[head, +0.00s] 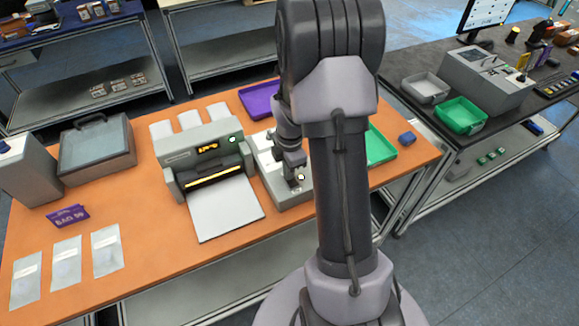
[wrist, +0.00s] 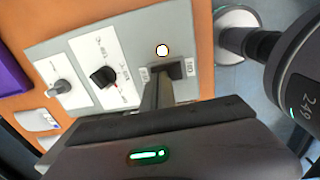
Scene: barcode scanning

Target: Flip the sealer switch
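The sealer (head: 205,158) is a grey machine on the orange table, with a lit yellow display and a glowing slot. Beside it is a grey control box (head: 268,170), which fills the middle of the wrist view (wrist: 120,45). The sealer switch (wrist: 178,69) sits in a dark rectangular recess on this box, below a white lamp (wrist: 162,49). My gripper (wrist: 162,90) is at the switch, its narrow fingers close together and apparently shut. The fingers partly cover the switch, so its position and any contact are unclear. In the head view my gripper (head: 298,178) is over the box.
A white plate (head: 224,208) lies in front of the sealer.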

